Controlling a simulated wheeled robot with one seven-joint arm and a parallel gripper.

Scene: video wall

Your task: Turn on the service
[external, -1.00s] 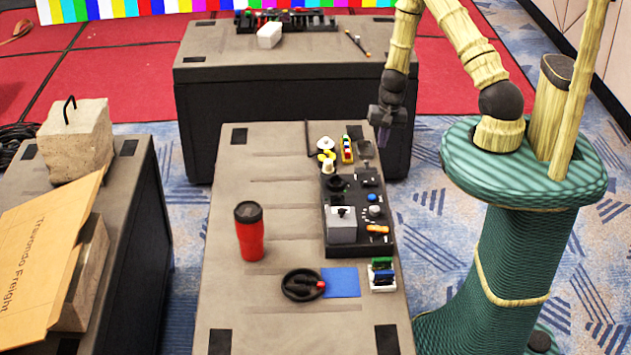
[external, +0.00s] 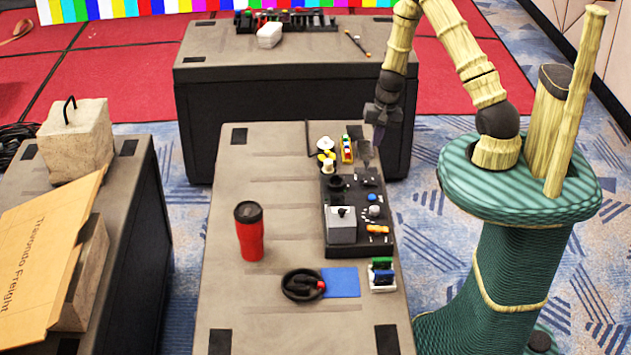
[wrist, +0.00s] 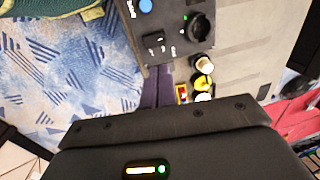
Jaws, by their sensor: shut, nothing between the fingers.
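A black control panel (external: 345,248) lies along the right side of the middle table. It carries a grey box (external: 341,225), a blue button (external: 372,197), an orange part (external: 377,229) and a black round knob (external: 337,183). The knob (wrist: 201,27) and a dark switch block (wrist: 155,43) show in the wrist view, with small green lights. I cannot read any label marking the service. My gripper (external: 379,141) is shut and empty, pointing down above the panel's far right end. Its purple fingers (wrist: 157,88) reach toward the panel edge by the switch block.
Yellow and white parts (external: 326,158) and a small colourful block (external: 346,149) stand just beyond the panel. A red tumbler (external: 250,232), a black coil (external: 302,285), a blue square (external: 341,282) and a small rack (external: 382,274) share the table. Its left side is mostly clear.

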